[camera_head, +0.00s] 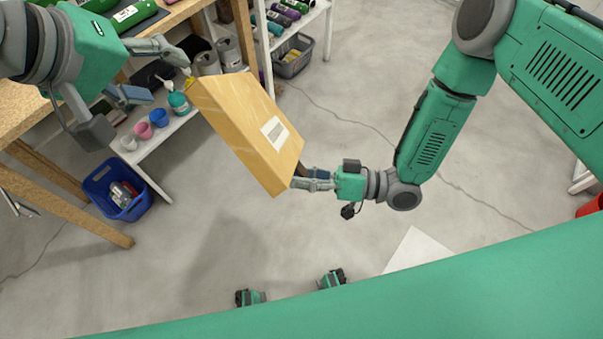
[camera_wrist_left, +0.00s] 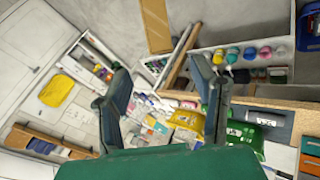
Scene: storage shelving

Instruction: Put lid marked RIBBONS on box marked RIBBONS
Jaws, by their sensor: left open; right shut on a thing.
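A tan, flat wooden piece (camera_head: 245,125) with a white label (camera_head: 275,132) is held tilted in the air in the head view. The label's print is too small to read, and I cannot tell whether this is the lid or the box. My right gripper (camera_head: 308,180) is shut on its lower right edge. My left gripper (camera_head: 160,70) is open and empty, left of the piece's upper end and apart from it. Its spread fingers (camera_wrist_left: 165,95) also show in the left wrist view. I cannot make out any RIBBONS marking.
A blue bin (camera_head: 118,190) and a grey basket (camera_head: 293,56) are on the floor. The middle floor is clear.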

